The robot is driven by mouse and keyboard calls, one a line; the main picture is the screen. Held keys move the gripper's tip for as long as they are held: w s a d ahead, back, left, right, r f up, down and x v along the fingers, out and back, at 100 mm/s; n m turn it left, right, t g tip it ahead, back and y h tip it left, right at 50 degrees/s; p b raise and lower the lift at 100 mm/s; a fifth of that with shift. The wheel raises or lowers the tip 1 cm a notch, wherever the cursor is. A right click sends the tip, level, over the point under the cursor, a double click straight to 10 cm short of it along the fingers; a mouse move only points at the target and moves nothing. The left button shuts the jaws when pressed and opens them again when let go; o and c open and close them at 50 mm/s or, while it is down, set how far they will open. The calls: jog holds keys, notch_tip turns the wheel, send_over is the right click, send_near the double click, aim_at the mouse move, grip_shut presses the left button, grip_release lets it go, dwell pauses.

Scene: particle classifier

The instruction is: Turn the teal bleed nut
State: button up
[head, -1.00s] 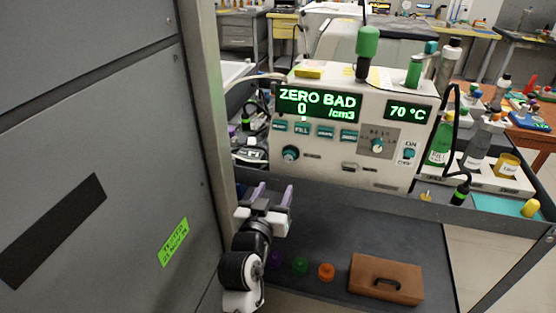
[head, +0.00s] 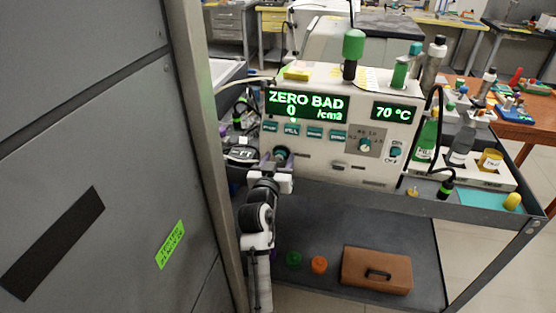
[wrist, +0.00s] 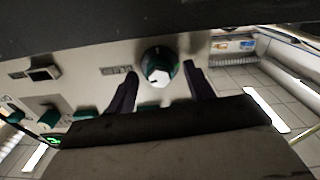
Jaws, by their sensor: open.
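A round teal knob with a pale face (wrist: 158,72) is on the front panel of the white instrument (head: 340,172); I take it for the bleed nut, though no label on it is readable. In the head view the knob (head: 281,152) is at the panel's lower left, partly hidden by my gripper (head: 279,162). My gripper also shows in the wrist view (wrist: 160,76), open, with one dark purple finger on each side of the knob. Gaps show between the knob and both fingers. Nothing is held.
A grey cabinet (head: 90,120) and its edge post stand close on the left. Teal buttons (head: 314,132) and a selector knob (head: 365,145) are on the same panel. Green and orange caps (head: 319,265) and a brown case (head: 377,269) lie on the lower shelf.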

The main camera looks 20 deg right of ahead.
jog(key=shift+c, duration=0.2)
jog(key=c, duration=0.9)
jog(key=shift+c, duration=0.2)
jog(key=shift+f+m+b, duration=0.15)
jog(key=shift+m+b, duration=0.15)
jog(key=shift+b, duration=0.15)
jog(key=m+b, duration=0.3)
jog(key=shift+f+b, duration=0.15)
jog(key=shift+b, duration=0.25)
jog(key=m+b, duration=0.4)
jog(key=m, duration=0.1)
jog(key=shift+m+b, duration=0.4)
jog(key=m+b, duration=0.5)
jog(key=m, duration=0.1)
jog(key=shift+f+m, duration=0.1)
jog(key=shift+m, duration=0.2)
jog(key=shift+s+d+m+b, duration=0.1)
jog(key=shift+m+b, duration=1.7)
jog(key=shift+m, duration=0.4)
